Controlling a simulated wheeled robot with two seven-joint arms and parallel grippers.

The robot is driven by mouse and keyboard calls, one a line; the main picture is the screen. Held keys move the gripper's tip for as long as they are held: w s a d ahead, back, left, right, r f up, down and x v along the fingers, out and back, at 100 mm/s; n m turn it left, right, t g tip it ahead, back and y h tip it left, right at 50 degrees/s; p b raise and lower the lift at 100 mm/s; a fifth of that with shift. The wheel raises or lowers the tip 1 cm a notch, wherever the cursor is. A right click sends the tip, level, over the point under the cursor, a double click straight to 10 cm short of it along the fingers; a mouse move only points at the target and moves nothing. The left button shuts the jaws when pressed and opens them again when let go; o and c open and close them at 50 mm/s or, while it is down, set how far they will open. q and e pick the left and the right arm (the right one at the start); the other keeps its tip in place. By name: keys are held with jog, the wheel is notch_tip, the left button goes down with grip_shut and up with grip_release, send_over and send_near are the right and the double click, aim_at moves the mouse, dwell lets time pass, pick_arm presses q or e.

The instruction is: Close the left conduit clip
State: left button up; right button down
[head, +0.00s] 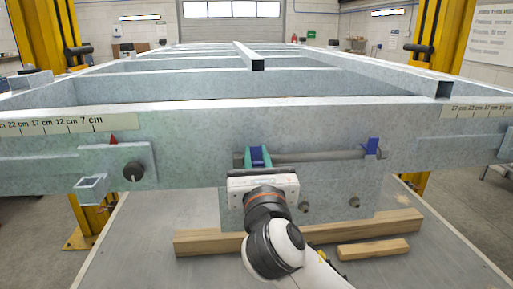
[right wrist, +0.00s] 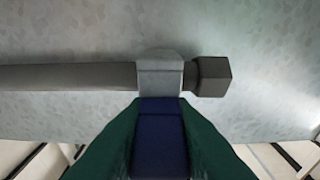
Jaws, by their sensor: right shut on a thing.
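The left conduit clip has a blue flap (head: 257,155) at the left end of the grey conduit (head: 320,156) on the trailer's front rail. My right gripper (head: 258,157) has its green fingers on both sides of this flap and is shut on it. In the right wrist view the blue flap (right wrist: 160,135) sits between the green fingers, below the clip's grey body (right wrist: 160,73), which wraps the conduit (right wrist: 65,77). Whether the flap is latched cannot be told. The other clip's blue flap (head: 372,146) stands up at the conduit's right part. My left gripper is out of view.
A dark end piece (right wrist: 209,77) is beside the clip. A black knob (head: 133,171) and a square bracket (head: 90,188) are on the rail at left. A plate with bolts (head: 354,202) hangs below the conduit. Wooden blocks (head: 373,249) lie on the surface below.

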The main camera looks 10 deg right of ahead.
jog(key=shift+g, duration=0.3)
jog(key=c, duration=1.3)
grip_release()
jog(key=shift+o, duration=0.2)
jog(key=s+f+b, duration=0.2)
jog(key=s+b, duration=0.2)
jog(key=s, duration=0.8)
jog(key=shift+w, duration=0.1)
